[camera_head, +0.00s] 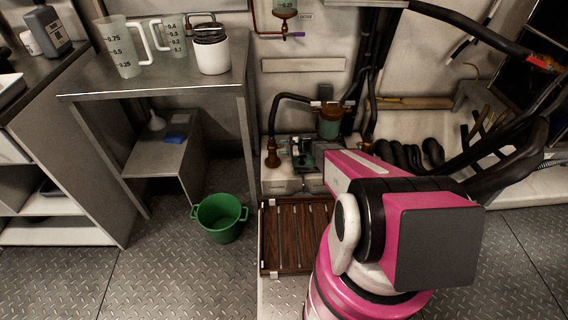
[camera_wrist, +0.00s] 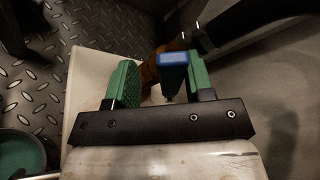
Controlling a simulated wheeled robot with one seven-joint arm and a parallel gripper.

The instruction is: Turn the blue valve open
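The blue valve handle (camera_wrist: 173,59) stands between the two green fingers of my gripper (camera_wrist: 161,82) in the wrist view. The handle sits close to the right finger, with a wider gap to the left finger. I cannot tell whether it touches the right finger. A brass fitting (camera_wrist: 149,68) shows behind the handle, with a black hose running off to the upper right. In the head view my gripper (camera_head: 302,154) is low by the wall, just right of the brass fitting (camera_head: 272,157). The blue handle cannot be made out there.
A metal table (camera_head: 150,88) with jugs is on the left. A green-brown filter bowl (camera_head: 329,122) and black hoses (camera_head: 405,154) crowd the wall. A purple lever (camera_head: 293,35) is higher up.

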